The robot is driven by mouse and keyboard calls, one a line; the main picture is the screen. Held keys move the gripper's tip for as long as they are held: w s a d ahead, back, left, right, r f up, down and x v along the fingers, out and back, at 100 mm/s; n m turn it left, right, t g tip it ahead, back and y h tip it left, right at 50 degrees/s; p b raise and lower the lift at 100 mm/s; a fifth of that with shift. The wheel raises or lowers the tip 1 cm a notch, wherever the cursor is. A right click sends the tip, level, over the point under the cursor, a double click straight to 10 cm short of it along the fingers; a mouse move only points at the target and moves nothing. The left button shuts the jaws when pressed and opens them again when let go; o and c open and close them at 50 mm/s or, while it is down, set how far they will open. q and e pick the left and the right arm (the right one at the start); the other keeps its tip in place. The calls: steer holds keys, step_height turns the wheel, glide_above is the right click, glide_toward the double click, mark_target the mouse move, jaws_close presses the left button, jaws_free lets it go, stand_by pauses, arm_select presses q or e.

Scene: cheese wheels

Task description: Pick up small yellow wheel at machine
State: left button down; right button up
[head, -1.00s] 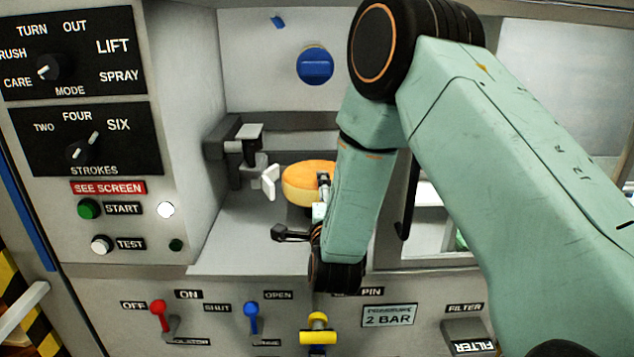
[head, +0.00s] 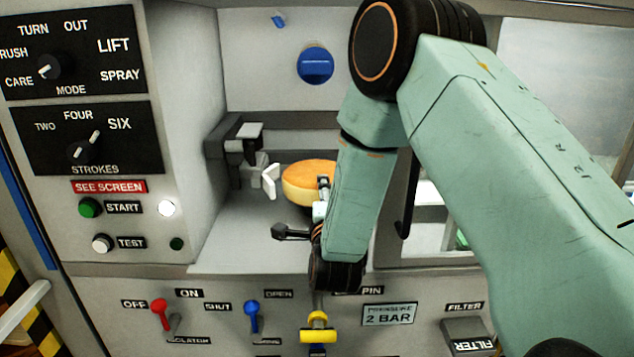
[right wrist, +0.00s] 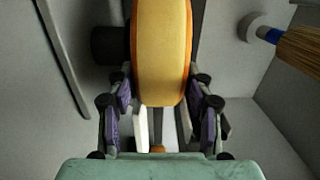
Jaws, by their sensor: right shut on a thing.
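The small yellow wheel (head: 308,180) has an orange-brown top and a pale yellow side. It sits in the machine's recess, partly hidden behind my right arm in the head view. In the right wrist view the wheel (right wrist: 162,50) stands between the two fingers of my right gripper (right wrist: 163,105), which is shut on it with one finger on each side. In the head view my right gripper (head: 322,195) is mostly hidden by its own wrist. I cannot tell whether the wheel is clear of its support. My left gripper is not in view.
A grey bracket with a white paddle (head: 271,181) is close left of the wheel. A blue knob (head: 315,65) is on the back wall. A brush (right wrist: 295,45) shows at right in the wrist view. Switches, including a yellow handle (head: 318,335), line the front panel below.

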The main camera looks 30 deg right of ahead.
jaws_close()
steer(key=shift+r, duration=0.15)
steer(key=shift+r, duration=0.1)
steer(key=shift+r, duration=0.3)
step_height(320, 180, up, 8)
steer(key=shift+r+p, duration=0.25)
steer(key=shift+p, duration=0.25)
steer(key=shift+r, duration=0.25)
